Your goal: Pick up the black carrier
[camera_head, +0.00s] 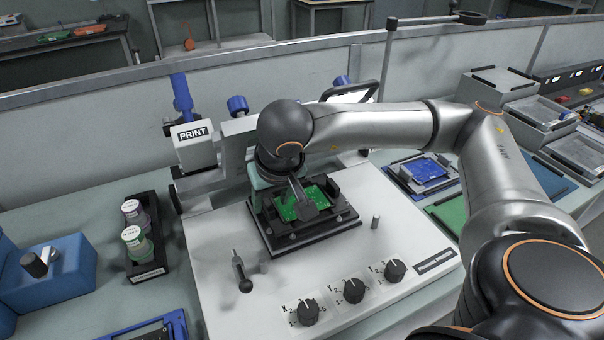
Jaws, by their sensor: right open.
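A black carrier (336,222) with a green circuit board (318,194) in it sits on the white printer's bed, near the middle of the view. My right gripper (304,207) reaches down over the board from above. It is open, with a dark finger in front of the board. The arm and wrist hide part of the gripper and the carrier's back left side. I cannot tell whether the fingers touch the carrier. My left gripper is not in view.
The white printer (214,262) has a lever, a small post and several black knobs around the carrier. A black rack with jars (147,262) stands at the left. A blue board in a tray (432,181) lies right of the printer, and stacked trays stand at far right.

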